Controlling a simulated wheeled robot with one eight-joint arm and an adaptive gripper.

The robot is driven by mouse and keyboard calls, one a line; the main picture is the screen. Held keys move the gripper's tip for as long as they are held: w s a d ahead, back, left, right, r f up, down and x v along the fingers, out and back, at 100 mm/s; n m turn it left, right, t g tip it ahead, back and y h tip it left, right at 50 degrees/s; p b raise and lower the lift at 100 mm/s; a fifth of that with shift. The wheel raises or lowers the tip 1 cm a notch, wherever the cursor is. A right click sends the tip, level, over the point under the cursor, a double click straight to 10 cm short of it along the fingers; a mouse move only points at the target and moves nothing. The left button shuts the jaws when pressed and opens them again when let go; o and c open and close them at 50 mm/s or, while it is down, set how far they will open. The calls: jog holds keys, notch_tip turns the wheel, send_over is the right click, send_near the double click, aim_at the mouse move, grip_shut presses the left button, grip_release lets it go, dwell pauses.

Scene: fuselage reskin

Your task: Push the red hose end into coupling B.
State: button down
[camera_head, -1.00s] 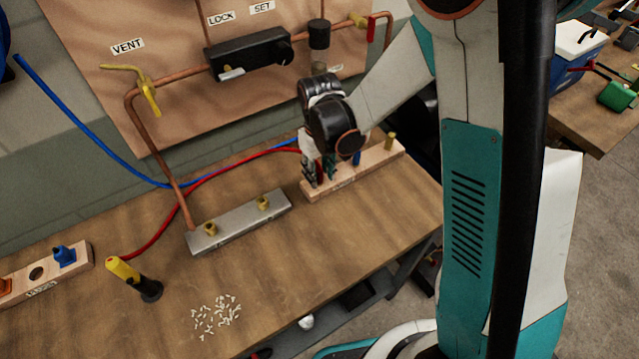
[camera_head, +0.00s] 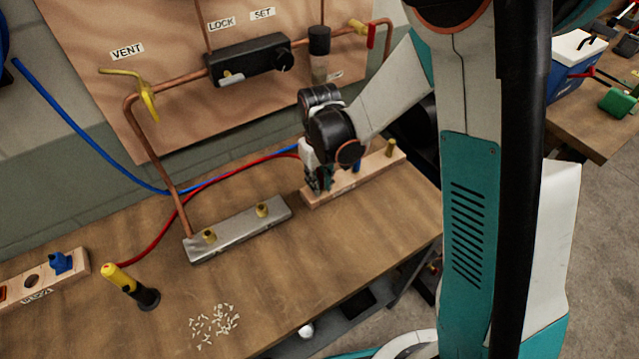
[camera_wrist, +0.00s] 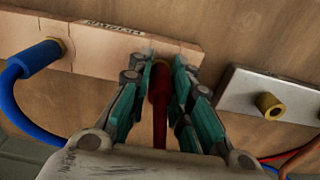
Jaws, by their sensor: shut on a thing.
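My gripper (camera_head: 322,188) is at the left end of the wooden block (camera_head: 345,187), pointing down. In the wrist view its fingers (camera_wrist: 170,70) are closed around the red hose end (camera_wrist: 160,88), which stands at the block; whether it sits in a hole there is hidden. The red hose (camera_head: 225,170) runs left behind the metal bar. The metal bar (camera_head: 237,231) carries two brass couplings, a left one (camera_head: 208,235) and a right one (camera_head: 262,210); I cannot read which is B. One brass coupling also shows in the wrist view (camera_wrist: 270,106). Both look empty.
A blue hose end (camera_wrist: 42,56) stands in the same block, beside a brass piece (camera_head: 390,147). A yellow-black screwdriver (camera_head: 130,286), small loose pieces (camera_head: 213,325) and another wooden block (camera_head: 45,275) are on the table. A copper pipe (camera_head: 160,165) rises behind the bar.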

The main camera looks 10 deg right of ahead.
jog(key=shift+r+p, duration=0.75)
jog(key=shift+r, duration=0.5)
jog(key=shift+r+p, duration=0.8)
jog(key=shift+r, duration=0.65)
